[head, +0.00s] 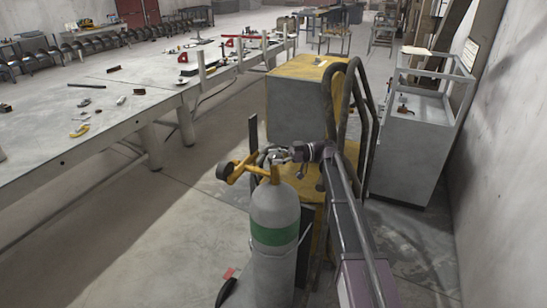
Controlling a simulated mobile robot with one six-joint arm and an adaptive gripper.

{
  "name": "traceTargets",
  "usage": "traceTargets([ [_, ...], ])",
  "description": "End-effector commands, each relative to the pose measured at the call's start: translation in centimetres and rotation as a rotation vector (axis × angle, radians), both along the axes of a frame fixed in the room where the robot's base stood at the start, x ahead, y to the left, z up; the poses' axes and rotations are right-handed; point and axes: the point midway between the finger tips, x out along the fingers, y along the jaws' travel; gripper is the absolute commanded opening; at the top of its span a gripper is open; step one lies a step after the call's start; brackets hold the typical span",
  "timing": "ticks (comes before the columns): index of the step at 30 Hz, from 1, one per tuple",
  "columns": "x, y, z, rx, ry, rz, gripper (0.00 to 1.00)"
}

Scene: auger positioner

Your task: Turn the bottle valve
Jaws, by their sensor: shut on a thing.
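A grey gas bottle (275,209) with a green band stands upright in the lower middle of the head view. Its valve (274,172) is at the top, with a yellow fitting (238,169) reaching out to the left. My arm comes up from the lower right, and my gripper (277,155) points left at the top of the bottle. It is shut on the bottle valve. The fingers are small in this view and hide part of the valve, so their exact grip is unclear.
A yellow and grey machine (300,93) with dark curved bars stands just behind the bottle. A grey cabinet (408,145) stands to the right by the wall. A long workbench (115,115) with scattered tools runs along the left.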

Motion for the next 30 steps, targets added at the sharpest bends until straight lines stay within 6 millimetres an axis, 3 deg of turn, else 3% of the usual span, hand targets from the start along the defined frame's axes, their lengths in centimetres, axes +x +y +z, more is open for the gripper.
traceTargets([
  [11,0.32,-0.03,-0.02,-0.002,0.001,0.197,0.24],
  [26,0.19,0.02,0.02,-0.001,0.002,0.221,0.24],
  [27,0.2,0.03,0.02,-0.001,0.002,0.221,0.75],
  [30,0.19,0.04,0.02,-0.001,0.001,0.221,1.0],
])
